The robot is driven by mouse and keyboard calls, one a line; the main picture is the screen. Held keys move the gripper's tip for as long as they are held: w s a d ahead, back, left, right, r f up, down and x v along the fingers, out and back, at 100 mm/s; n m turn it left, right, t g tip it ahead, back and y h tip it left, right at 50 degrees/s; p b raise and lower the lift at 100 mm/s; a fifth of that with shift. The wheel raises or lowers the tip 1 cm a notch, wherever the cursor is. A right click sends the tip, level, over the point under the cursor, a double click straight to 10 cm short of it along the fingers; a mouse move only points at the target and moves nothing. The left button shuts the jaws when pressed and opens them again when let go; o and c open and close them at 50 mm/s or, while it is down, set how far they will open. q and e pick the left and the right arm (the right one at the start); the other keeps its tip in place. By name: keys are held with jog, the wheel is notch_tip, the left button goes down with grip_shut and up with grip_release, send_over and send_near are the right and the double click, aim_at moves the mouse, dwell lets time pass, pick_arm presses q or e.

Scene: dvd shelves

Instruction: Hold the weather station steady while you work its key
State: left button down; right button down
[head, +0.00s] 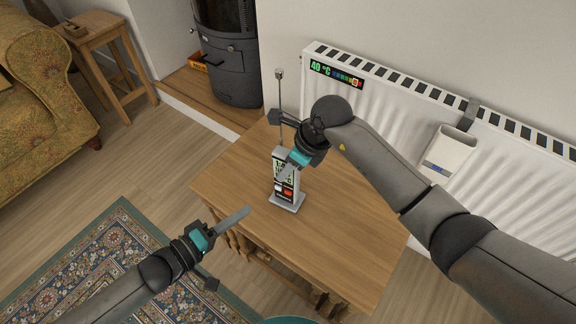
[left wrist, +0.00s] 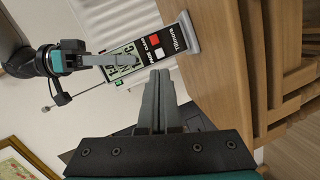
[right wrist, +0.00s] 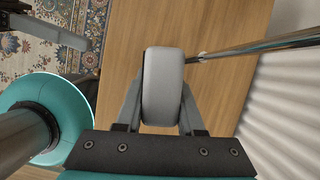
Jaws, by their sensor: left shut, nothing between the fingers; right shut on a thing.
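The weather station (head: 287,190) stands upright on the wooden table, a slim grey unit with a green display, a white key and a red key, and a thin antenna. My right gripper (head: 285,172) is shut on its upper part; in the right wrist view the grey top of the weather station (right wrist: 163,85) sits between the fingers. My left gripper (head: 246,211) is shut and empty, in front of the table's left edge and apart from the station. In the left wrist view its closed fingers (left wrist: 158,80) point toward the station's front, where the white key (left wrist: 155,41) and red key (left wrist: 158,54) show.
The wooden table (head: 345,215) has bare top around the station. A white radiator (head: 400,110) with a thermometer strip and a hung white box (head: 449,153) stands behind it. A dark stove (head: 229,60) is at the back, a patterned rug (head: 110,260) at front left.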

aim_at(278, 188)
pick_arm(q)
jog(key=shift+d+f+m+y, duration=0.3)
jog(key=shift+d+f+y, duration=0.05)
jog(key=shift+d+y, duration=0.25)
jog(key=shift+d+f+m+y, duration=0.3)
jog(key=shift+d+y, duration=0.2)
jog(key=shift+d, duration=0.1)
jog(key=shift+s+d+f+m+y, duration=0.25)
jog(key=shift+d+m+y, duration=0.25)
jog(key=shift+y, duration=0.4)
jog(key=shift+s+m+g+y, duration=0.25)
jog(key=shift+m+g+y, duration=0.15)
jog(key=shift+y, duration=0.5)
jog(key=shift+s+a+r+m+g+y, duration=0.15)
jog(key=shift+s+a+m+g+y, duration=0.2)
jog(key=shift+s+y, duration=0.35)
jog(key=shift+s+a+r+m+g+y, duration=0.15)
jog(key=shift+s+a+m+g+y, duration=0.2)
jog(key=shift+y, duration=0.65)
jog(key=shift+d, duration=0.1)
jog(key=shift+w+d, duration=0.7)
jog(key=shift+w, duration=0.6)
jog(key=shift+w+d, duration=0.65)
jog(key=shift+w, duration=0.6)
jog(key=shift+w+d, duration=0.7)
jog(key=shift+w, duration=0.6)
